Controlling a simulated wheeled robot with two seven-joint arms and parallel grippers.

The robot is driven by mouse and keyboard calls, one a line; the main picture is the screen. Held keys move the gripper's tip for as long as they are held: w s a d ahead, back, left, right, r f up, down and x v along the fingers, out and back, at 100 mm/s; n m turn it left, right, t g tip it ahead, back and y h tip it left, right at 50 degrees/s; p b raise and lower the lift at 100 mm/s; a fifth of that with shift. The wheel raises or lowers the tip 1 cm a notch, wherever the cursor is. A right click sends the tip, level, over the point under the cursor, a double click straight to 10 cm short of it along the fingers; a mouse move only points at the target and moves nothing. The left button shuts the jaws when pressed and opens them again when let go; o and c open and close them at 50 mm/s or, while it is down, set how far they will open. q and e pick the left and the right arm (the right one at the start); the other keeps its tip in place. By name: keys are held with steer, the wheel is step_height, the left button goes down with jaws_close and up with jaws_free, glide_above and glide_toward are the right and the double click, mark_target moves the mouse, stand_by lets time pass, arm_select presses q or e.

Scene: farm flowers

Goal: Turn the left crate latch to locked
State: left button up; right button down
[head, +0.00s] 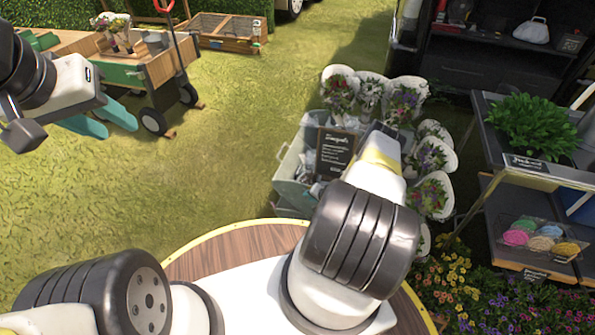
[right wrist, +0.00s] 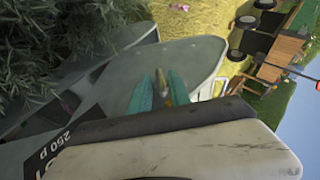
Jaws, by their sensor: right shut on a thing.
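A pale grey-green crate (head: 291,190) stands in front of the flower bunches, partly hidden behind my right arm. Its grey-green wall (right wrist: 198,62) fills the middle of the right wrist view. My right gripper (right wrist: 165,90) is against this wall with its teal fingers close together. A thin orange-brown piece, seemingly the latch (right wrist: 162,84), shows between the fingers; its turn angle is unclear. In the head view the right fingers and the latch are hidden by my arm. My left gripper (head: 104,121) is open and empty over the grass at the left, far from the crate.
A chalkboard sign (head: 336,150) stands at the crate, close to my right arm. Several wrapped bouquets (head: 405,100) crowd behind and right of it. A dark table (head: 530,173) with plants is at the right. A wooden wagon (head: 150,75) is at the far left; open grass lies between.

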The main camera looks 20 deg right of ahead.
steer(key=shift+s+d+f+m+t+y, duration=0.1)
steer(key=shift+d+f+m+t+y, duration=0.1)
steer(key=shift+t+y, duration=0.35)
steer(key=shift+d+f+m+t+y, duration=0.1)
steer(key=shift+m+t+y, duration=0.1)
steer(key=shift+t+y, duration=0.85)
steer(key=shift+y, duration=0.1)
steer(key=c, duration=1.3)
jaws_free()
steer(key=shift+a, duration=0.1)
steer(key=shift+s, duration=0.1)
steer(key=v, duration=0.7)
steer(key=shift+s+r, duration=0.2)
steer(key=shift+s, duration=0.05)
